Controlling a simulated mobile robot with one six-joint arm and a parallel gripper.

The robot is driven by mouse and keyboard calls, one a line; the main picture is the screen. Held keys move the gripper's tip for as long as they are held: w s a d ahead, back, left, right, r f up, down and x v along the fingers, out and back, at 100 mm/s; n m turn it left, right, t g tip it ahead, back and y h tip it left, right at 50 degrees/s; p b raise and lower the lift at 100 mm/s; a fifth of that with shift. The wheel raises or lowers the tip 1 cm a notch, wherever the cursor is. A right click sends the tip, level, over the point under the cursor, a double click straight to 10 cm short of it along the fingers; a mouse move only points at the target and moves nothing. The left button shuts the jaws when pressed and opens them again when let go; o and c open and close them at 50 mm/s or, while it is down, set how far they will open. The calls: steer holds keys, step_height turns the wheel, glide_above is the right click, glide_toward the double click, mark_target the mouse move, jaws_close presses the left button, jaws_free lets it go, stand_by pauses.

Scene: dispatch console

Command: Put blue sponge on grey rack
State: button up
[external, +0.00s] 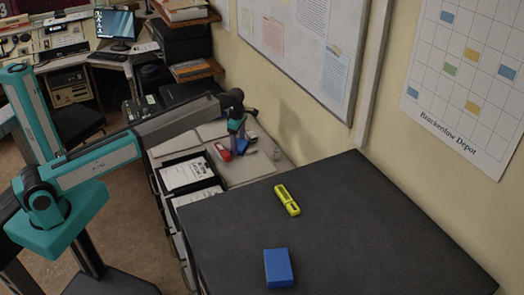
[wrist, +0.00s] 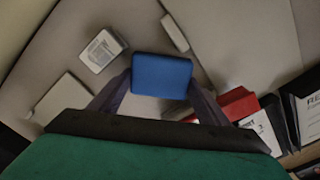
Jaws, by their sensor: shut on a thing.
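My gripper (external: 239,138) is at the far end of the arm, low over the grey-beige top beside the wall. It is shut on a blue block, the blue sponge (wrist: 161,76), which sits between the two fingers in the wrist view. In the external view only a small blue part of it (external: 242,147) shows below the fingers. Whether it touches the surface is unclear. A second blue block (external: 279,268) lies on the dark tabletop in front. The grey-beige top (external: 265,172) may be the grey rack; I cannot tell for sure.
A yellow tool (external: 287,200) lies on the dark tabletop (external: 340,215). A red object (external: 222,152) is close to my gripper. Binders with white labels (external: 187,175) line the left side. A pale labelled box (wrist: 101,50) and a small pale block (wrist: 174,33) lie near the held sponge.

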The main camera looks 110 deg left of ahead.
mark_target(238, 144)
steer(key=shift+f, duration=0.15)
steer(key=o, duration=1.1)
steer(key=shift+r, duration=0.25)
step_height(238, 144, up, 12)
steer(key=b, duration=0.3)
steer(key=shift+o, duration=0.5)
